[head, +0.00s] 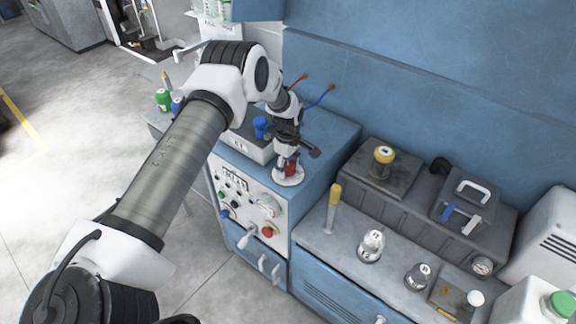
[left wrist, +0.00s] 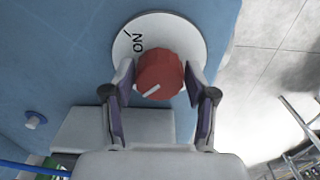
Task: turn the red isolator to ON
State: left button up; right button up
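The red isolator (left wrist: 160,74) is a faceted red knob with a white pointer line, on a round white plate (left wrist: 190,35) on the blue cabinet top. The plate has the word ON and a tick at its upper left in the left wrist view. The pointer slants to the lower left and is not in line with the tick. My left gripper (left wrist: 160,82) has one finger on each side of the knob, and both fingertips appear to touch it. In the head view the knob (head: 291,166) is partly hidden under my left gripper (head: 289,158). My right gripper is not in view.
The cabinet's front panel (head: 244,200) carries gauges, buttons and a lever. A grey box with a blue fitting (head: 261,127) stands beside the isolator. To the right, a grey bench holds a yellow-topped post (head: 333,205), metal fittings (head: 371,246) and a dark tank (head: 430,204).

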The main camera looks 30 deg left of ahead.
pick_arm(q)
jog(key=c, duration=0.5)
jog(key=shift+f, duration=0.1)
jog(key=shift+f+m+b, duration=0.15)
jog(key=shift+m+b, duration=0.85)
jog(key=shift+m, duration=0.3)
jog(key=m+b, duration=0.2)
jog(key=m, duration=0.2)
jog(key=shift+s, duration=0.1)
jog(key=m+b, duration=0.2)
jog(key=m, duration=0.3)
jog(key=shift+m, duration=0.4)
jog(key=m+b, duration=0.1)
jog(key=m, duration=0.4)
jog(key=shift+b, duration=0.35)
jog(key=shift+m, duration=0.3)
